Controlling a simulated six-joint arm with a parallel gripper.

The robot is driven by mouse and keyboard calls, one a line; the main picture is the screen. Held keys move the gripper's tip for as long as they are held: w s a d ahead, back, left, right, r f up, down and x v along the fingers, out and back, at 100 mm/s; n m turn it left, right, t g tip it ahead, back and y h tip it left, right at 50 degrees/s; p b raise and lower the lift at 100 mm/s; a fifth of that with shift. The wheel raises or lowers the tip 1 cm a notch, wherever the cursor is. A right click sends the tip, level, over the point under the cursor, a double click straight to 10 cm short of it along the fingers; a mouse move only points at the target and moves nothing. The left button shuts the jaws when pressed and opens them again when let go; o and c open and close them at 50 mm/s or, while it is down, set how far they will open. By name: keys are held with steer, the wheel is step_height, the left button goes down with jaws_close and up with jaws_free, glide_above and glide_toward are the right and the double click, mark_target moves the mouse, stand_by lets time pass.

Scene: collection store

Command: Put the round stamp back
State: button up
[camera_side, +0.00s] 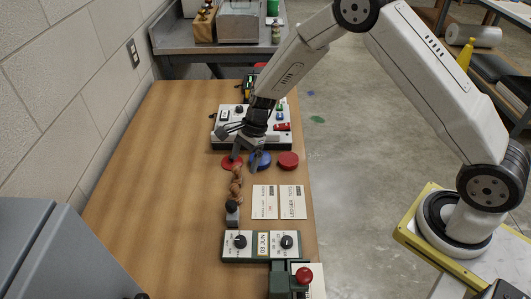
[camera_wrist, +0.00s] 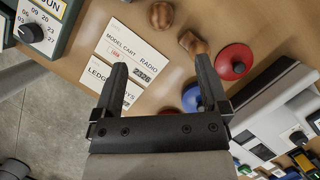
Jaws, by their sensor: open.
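The other (camera_wrist: 193,42) looks tilted. I cannot tell which is the round stamp, as their faces are hidden. My gripper (camera_side: 246,163) is open and empty, low over the red pad (camera_side: 231,163) and blue pad (camera_side: 262,157). In the wrist view my gripper's fingers (camera_wrist: 162,62) spread over the cards, and the right finger partly covers the blue pad (camera_wrist: 190,97).
A second red pad (camera_side: 288,160) lies right of the blue one. Two printed cards (camera_side: 265,203) lie in front. A white control box (camera_side: 225,133) is behind. The table's left is clear.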

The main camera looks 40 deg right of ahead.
steer(key=s+d+r+n+t+h, duration=0.1)
steer(key=s+d+r+n, duration=0.3)
steer(key=s+n, duration=0.5)
steer(key=s+d+r+n+t+h, duration=0.1)
steer(key=s+d+r+n+h, duration=0.2)
steer(key=s+r+n, duration=0.5)
steer(key=s+d+n, duration=0.1)
steer(key=s, duration=0.2)
steer(key=shift+r+t, duration=0.3)
